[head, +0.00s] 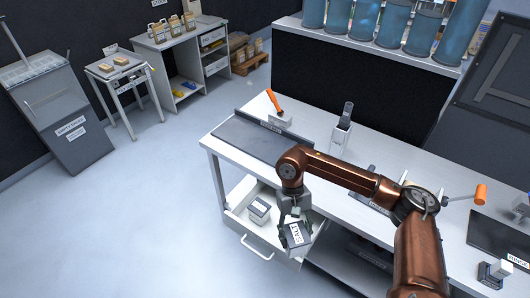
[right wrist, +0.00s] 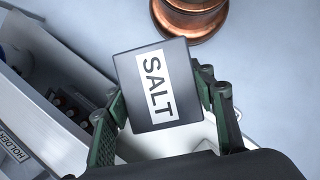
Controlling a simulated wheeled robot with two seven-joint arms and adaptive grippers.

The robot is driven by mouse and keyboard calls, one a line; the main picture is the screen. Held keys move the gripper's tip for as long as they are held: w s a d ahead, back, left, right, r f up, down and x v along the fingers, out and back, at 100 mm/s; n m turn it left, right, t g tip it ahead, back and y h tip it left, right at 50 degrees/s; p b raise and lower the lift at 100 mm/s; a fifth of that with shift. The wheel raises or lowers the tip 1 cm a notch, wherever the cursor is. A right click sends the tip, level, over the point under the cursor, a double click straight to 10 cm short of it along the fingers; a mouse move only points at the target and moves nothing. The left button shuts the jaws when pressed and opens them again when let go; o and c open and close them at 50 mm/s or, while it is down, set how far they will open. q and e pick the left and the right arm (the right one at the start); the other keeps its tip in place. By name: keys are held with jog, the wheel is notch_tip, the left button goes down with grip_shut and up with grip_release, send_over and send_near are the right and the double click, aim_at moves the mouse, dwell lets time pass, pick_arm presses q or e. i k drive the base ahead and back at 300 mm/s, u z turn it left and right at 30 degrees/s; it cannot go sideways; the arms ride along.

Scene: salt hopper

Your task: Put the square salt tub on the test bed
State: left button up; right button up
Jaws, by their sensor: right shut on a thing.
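The square salt tub (head: 296,232) is dark grey with a white SALT label on its lid. My right gripper (head: 290,218) is shut on it and holds it, tilted, over the front of an open drawer under the bench. In the right wrist view the tub (right wrist: 158,90) sits between the green fingers of the gripper (right wrist: 165,112), label facing the camera. A dark flat plate (head: 245,138) with a small label lies on the left end of the bench; its label is too small to read, so I cannot tell if it is the test bed. My left gripper is out of view.
The open drawer (head: 237,205) holds another grey labelled box (head: 259,209). An orange-handled device (head: 277,111) stands behind the plate, and a clear holder (head: 342,130) stands right of it. Another dark plate (head: 497,232) lies at the bench's right. The left plate's surface looks clear.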

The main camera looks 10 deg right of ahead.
aim_at(274, 148)
jog(key=z, duration=0.6)
jog(key=i, duration=0.75)
jog(key=u, duration=0.85)
jog(key=i, duration=0.55)
jog(key=u, duration=0.6)
